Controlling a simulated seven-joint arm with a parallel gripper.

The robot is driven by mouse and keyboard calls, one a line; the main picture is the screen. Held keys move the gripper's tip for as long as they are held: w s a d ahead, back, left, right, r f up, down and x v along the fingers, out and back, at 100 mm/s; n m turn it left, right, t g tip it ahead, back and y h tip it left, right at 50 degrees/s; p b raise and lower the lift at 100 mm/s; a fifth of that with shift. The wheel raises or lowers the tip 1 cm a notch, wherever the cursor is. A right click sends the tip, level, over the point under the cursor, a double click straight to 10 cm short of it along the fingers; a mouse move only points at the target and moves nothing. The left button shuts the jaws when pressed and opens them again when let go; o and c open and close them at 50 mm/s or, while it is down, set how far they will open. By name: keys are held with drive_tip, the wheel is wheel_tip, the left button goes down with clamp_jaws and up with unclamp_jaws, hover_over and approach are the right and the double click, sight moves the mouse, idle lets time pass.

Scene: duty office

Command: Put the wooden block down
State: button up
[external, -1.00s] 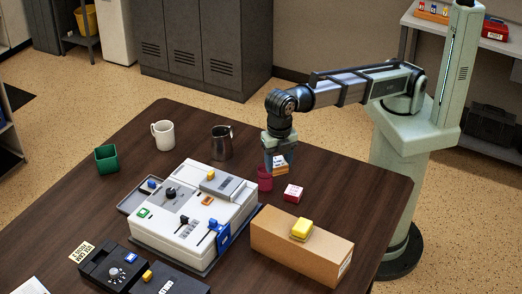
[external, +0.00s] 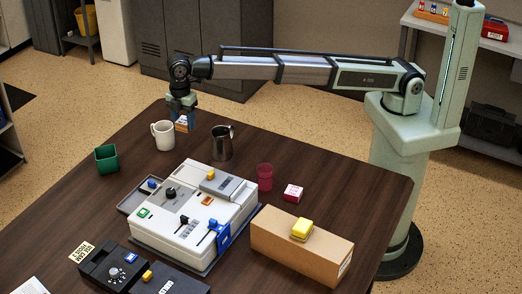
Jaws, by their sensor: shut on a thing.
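My gripper (external: 181,112) is over the far part of the table, behind and just right of the white mug in the picture. It is shut on the wooden block (external: 181,125), a small orange-brown block with a pale label. The block appears to be held above the dark wooden table (external: 320,180). Its upper part is hidden between the fingers. How far it is above the table top is hard to tell.
The white mug (external: 163,135) and a metal pitcher (external: 221,143) stand close by. A green cup (external: 106,159), a dark red cup (external: 265,177), a red-and-white box (external: 292,193), a control box (external: 190,222) and a cardboard box with a yellow item (external: 302,229) occupy the table.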

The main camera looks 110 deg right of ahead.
drive_tip(key=w+d+m, duration=0.1)
drive_tip(key=w+d, duration=0.1)
drive_tip(key=d, duration=0.3)
drive_tip(key=shift+f, duration=10.65)
drive_tip(key=o, duration=1)
drive_tip(key=shift+f, duration=0.1)
drive_tip(key=shift+o, duration=0.2)
wheel_tip(320, 180, up, 12)
